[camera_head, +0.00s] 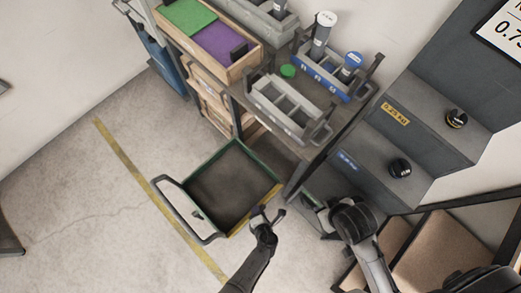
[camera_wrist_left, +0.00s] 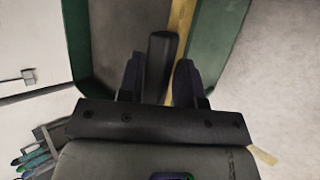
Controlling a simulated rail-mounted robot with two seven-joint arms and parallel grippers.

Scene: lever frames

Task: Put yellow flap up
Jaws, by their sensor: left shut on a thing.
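A low dark cart bed with green side walls (camera_head: 225,152) stands on the floor in the middle of the head view. The yellow flap (camera_head: 268,198) shows as a narrow yellow edge along its lower right side. My left gripper (camera_head: 266,215) is at that yellow edge. In the left wrist view a dark bar-like handle (camera_wrist_left: 160,58) lies between the fingers, beside the yellow edge (camera_wrist_left: 179,35). The fingers are shut on this handle. My right arm shows at the right, but its fingers cannot be made out.
A grey-framed handle (camera_head: 176,212) is on the cart's left side. A workbench with a grey bin (camera_head: 290,106) and a blue bin (camera_head: 328,78) stands behind to the right. Dark steps (camera_head: 375,155) are at the right. The floor left of the cart is clear.

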